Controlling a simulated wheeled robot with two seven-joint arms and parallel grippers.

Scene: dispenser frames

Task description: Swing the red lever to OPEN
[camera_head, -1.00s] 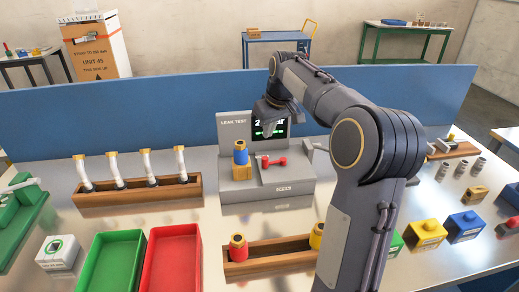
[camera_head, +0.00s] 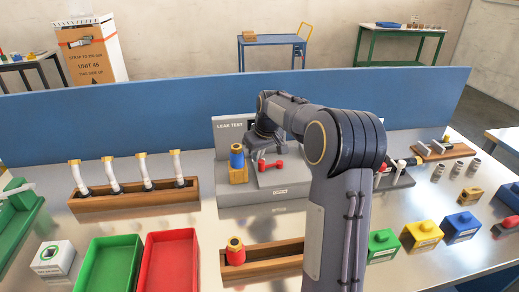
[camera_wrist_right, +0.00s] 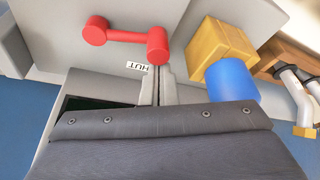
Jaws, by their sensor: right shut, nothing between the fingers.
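The red lever (camera_head: 271,165) lies across the sloped face of the grey leak test unit (camera_head: 228,197), beside a blue-topped yellow fitting (camera_head: 238,175). In the right wrist view the lever (camera_wrist_right: 125,36) shows a thick knob at each end. A partly covered label reading "HUT" (camera_wrist_right: 138,66) is beside it. My right gripper (camera_wrist_right: 159,78) is shut and empty, its tips close to the lever's right-hand end in that view; I cannot tell whether they touch. In the head view my right arm hides the gripper's tips and the unit's screen. My left gripper is not in view.
A wooden rack of white-tubed parts (camera_head: 135,203) stands left. Green (camera_head: 88,270) and red (camera_head: 150,270) trays are in front, near a wooden holder (camera_head: 270,265) with a red part. Coloured blocks stand right. A blue panel (camera_head: 120,115) closes the back.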

